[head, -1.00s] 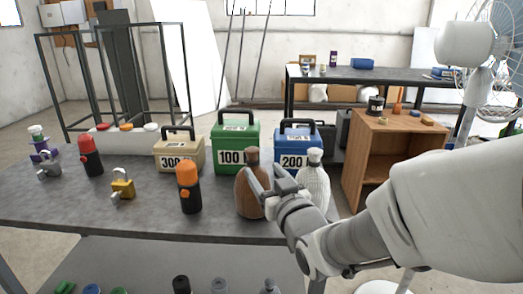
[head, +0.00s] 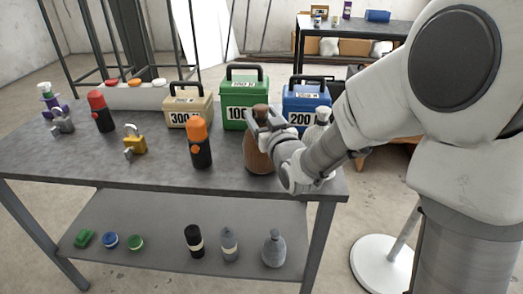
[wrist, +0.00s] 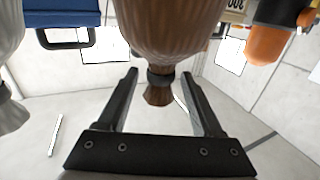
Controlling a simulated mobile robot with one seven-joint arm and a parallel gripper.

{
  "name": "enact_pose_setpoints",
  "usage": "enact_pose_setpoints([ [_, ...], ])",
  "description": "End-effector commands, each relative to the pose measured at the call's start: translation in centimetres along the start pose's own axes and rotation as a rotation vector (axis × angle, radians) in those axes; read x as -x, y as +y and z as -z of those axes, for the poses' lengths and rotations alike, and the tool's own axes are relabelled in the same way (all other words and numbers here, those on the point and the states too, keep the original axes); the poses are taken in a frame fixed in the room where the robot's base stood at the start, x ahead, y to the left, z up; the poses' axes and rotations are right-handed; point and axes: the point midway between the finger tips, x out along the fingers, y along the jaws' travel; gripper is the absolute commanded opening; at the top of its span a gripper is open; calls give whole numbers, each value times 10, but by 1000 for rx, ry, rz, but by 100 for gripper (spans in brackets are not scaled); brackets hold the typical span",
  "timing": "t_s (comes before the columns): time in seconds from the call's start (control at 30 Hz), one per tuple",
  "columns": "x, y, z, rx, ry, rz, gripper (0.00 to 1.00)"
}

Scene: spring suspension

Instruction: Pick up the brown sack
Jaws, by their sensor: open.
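The brown sack (head: 259,155) stands upright near the front right edge of the grey table, partly hidden by my gripper in the head view. In the wrist view the brown sack (wrist: 172,30) hangs in from the top of the picture, its tied neck between my two fingers. My gripper (wrist: 160,92) is open, one finger on each side of the neck, with a visible gap on both sides. In the head view my gripper (head: 262,122) is at the sack's neck. Whether a finger touches the sack's far side cannot be told.
A white sack (head: 318,132) stands just right of the brown one. Behind are blue (head: 306,103), green (head: 243,98) and tan (head: 187,108) weight boxes. An orange-topped black flask (head: 199,143) stands to the left. The table's front edge (head: 200,190) is close.

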Motion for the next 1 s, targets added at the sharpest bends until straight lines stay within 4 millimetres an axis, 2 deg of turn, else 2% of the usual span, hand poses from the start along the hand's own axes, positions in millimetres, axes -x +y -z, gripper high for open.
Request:
enact_pose_setpoints([
  [0.3, -5, 0, 0, 0, -1, 0, 65],
  [0.67, -5, 0, 0, 0, 0, 0, 1],
  [1.0, -5, 0, 0, 1, 0, 0, 0],
])
